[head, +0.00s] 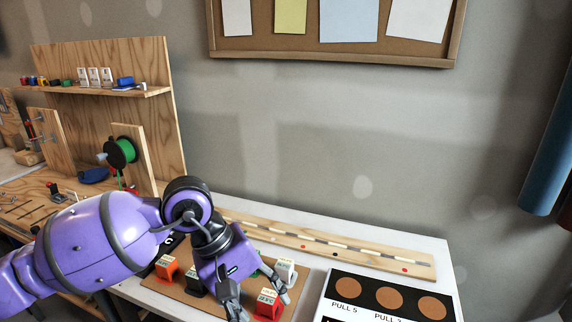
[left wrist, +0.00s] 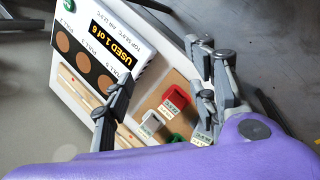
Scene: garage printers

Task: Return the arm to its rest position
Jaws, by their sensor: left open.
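My left arm (head: 100,235) is purple and comes in from the left in the head view, reaching over the white table. My left gripper (head: 258,299) is open and points down above a wooden board that holds small labelled blocks. In the left wrist view the fingers of this gripper (left wrist: 165,85) are spread wide with nothing held between them. A red block (head: 268,305) appears between the fingertips in the head view; it also shows in the left wrist view (left wrist: 176,98), below the gripper. My right gripper is in neither view.
A panel (head: 340,284) with brown discs lies to the right. A long wooden strip (head: 330,246) lies behind. A wooden shelf unit (head: 150,65) stands at left.

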